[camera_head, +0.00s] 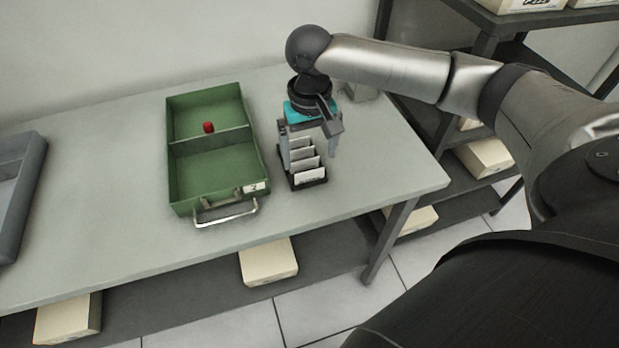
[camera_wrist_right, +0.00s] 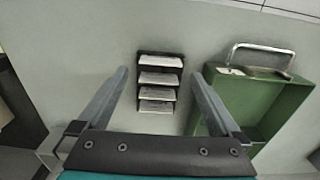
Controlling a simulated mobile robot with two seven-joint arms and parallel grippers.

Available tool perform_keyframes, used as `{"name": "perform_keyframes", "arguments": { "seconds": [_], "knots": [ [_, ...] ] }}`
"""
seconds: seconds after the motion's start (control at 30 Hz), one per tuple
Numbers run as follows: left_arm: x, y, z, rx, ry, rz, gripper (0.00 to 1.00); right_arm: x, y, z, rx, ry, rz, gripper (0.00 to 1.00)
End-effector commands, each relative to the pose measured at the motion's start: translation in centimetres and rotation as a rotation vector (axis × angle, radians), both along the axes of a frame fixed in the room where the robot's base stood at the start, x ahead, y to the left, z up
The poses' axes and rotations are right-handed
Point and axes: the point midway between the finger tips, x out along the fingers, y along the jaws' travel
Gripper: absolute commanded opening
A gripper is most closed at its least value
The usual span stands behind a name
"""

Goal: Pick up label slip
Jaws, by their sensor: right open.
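White label slips stand in a small black rack on the table, right of the green box. The front slip (camera_head: 309,175) shows clearest in the head view. In the right wrist view several slips (camera_wrist_right: 159,78) sit in the slots of the rack (camera_wrist_right: 160,54), one behind another. My right gripper (camera_head: 307,155) is above the rear part of the rack, pointing down. Its fingers are open and empty, one on either side of the rack in the wrist view (camera_wrist_right: 158,80). It partly hides the rear of the rack in the head view. My left gripper is not in view.
A green two-part box (camera_head: 213,172) with a metal handle stands close left of the rack and holds a small red object (camera_head: 208,127). A grey tray (camera_head: 22,190) lies at the far left. The table (camera_head: 100,200) between them is clear. Pale boxes (camera_head: 268,262) sit on the shelf below.

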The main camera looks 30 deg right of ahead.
Motion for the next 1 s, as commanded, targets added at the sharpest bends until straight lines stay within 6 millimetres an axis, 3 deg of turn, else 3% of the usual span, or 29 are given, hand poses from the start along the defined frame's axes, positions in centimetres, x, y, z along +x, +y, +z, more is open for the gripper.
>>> {"name": "perform_keyframes", "arguments": {
  "seconds": [0.4,0.67,1.0],
  "knots": [
    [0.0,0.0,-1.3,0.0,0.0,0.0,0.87,-0.2,0.2,-5.1,-0.001,0.001,0.001,1.0],
    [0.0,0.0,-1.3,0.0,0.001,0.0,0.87,-0.2,0.2,-5.3,0.0,0.0,0.002,1.0],
    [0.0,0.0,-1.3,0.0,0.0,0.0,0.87,-0.2,0.2,-5.2,0.0,0.0,0.001,0.63]
  ]
}}
